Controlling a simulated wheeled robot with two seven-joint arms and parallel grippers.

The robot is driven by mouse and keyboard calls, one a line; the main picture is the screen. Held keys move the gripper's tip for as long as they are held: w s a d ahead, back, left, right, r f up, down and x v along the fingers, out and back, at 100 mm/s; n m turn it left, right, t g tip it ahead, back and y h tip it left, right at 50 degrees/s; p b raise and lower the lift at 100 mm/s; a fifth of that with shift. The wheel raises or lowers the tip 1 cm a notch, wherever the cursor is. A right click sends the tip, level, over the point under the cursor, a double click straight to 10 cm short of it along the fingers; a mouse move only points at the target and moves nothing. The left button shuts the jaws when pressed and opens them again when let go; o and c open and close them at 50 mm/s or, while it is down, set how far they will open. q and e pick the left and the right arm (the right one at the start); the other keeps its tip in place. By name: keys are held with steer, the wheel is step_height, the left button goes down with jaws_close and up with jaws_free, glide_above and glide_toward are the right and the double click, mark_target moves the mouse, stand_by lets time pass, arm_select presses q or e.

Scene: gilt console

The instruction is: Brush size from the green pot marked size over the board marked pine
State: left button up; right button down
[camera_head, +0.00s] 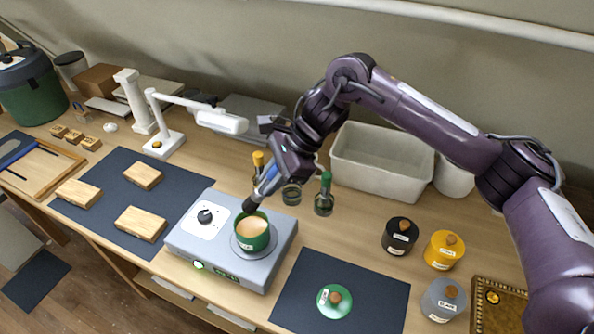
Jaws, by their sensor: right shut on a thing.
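The green pot (254,241) stands open on a grey hotplate and holds a pale beige liquid; its label is too small to read. My right gripper (270,180) is above and slightly behind the pot, shut on a brush (249,205). The brush's dark head points down at the pot's back left rim; whether it touches is unclear. Three wooden boards, left (78,193), back (143,176) and front (140,223), lie on a dark mat (184,183) at left. Their small labels cannot be read. My left gripper is out of view.
The hotplate (215,250) has a knob. A green lid (334,300) lies on the right mat (386,298). Black (399,237), yellow (443,250) and grey (442,300) pots stand at right. Bottles (324,196), a white bin (381,165) and a lamp (166,144) stand behind.

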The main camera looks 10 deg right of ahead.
steer(key=shift+s, duration=0.15)
steer(key=shift+w+a+f+b, duration=0.1)
steer(key=shift+f+b, duration=0.15)
steer(key=shift+f, duration=0.3)
steer(key=shift+w+a+f+b, duration=0.1)
steer(key=shift+f+b, duration=0.1)
steer(key=shift+f, duration=0.3)
steer(key=shift+d+f+b, duration=0.1)
steer(key=shift+f+b, duration=0.6)
steer(key=shift+f, duration=1.3)
steer(key=shift+f+b, duration=0.65)
steer(key=shift+b, duration=0.15)
steer(key=shift+s+f+b, duration=0.1)
steer(key=shift+s+b, duration=0.05)
steer(key=shift+b, duration=0.35)
stand_by(0.9)
steer(key=shift+r+p, duration=1.2)
steer(key=shift+r, duration=2.4)
